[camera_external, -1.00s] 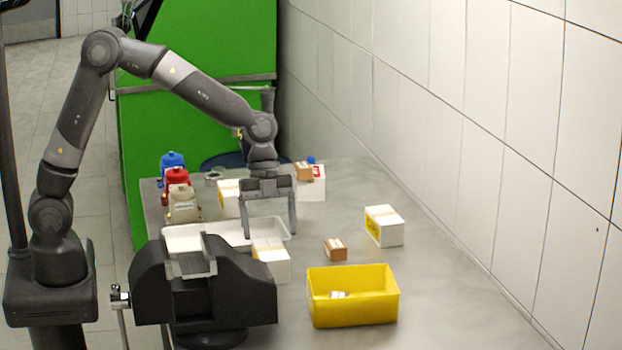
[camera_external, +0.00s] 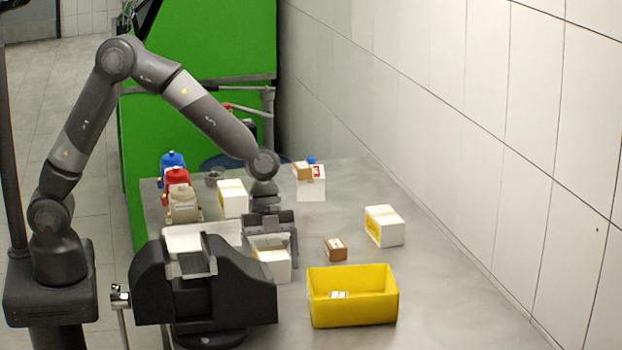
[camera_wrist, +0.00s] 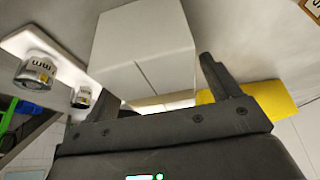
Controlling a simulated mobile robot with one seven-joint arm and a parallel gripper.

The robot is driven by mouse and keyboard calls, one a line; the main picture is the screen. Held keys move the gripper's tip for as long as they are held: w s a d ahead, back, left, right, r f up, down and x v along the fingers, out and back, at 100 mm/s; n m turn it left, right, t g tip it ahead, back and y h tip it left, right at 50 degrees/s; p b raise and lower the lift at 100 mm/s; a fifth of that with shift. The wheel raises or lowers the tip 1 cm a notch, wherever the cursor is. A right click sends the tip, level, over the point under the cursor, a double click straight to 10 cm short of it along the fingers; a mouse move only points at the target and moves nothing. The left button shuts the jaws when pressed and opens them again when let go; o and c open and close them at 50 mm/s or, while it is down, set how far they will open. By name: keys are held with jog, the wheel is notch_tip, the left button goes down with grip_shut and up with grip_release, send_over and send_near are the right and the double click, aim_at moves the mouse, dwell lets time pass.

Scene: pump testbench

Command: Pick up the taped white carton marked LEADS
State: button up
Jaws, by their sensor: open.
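A white carton (camera_external: 275,262) stands behind the black vise, and my gripper (camera_external: 270,248) is low over it, with a finger on either side of its top as far as I can tell. In the wrist view the carton (camera_wrist: 145,45) is a large pale box with a seam, between my open fingers (camera_wrist: 160,85) and nearer the left one. I cannot see whether the fingers touch it. I cannot read LEADS on any carton.
The black vise (camera_external: 205,295) is close at the front left. A white tray (camera_external: 195,240) with cans lies left of the carton. A yellow bin (camera_external: 352,297) and a small brown box (camera_external: 336,250) are to its right.

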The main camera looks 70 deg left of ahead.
jog(key=shift+f, duration=0.25)
dwell(0.4)
jog(key=c, duration=1.1)
jog(key=shift+r, duration=0.1)
jog(key=shift+c, duration=0.2)
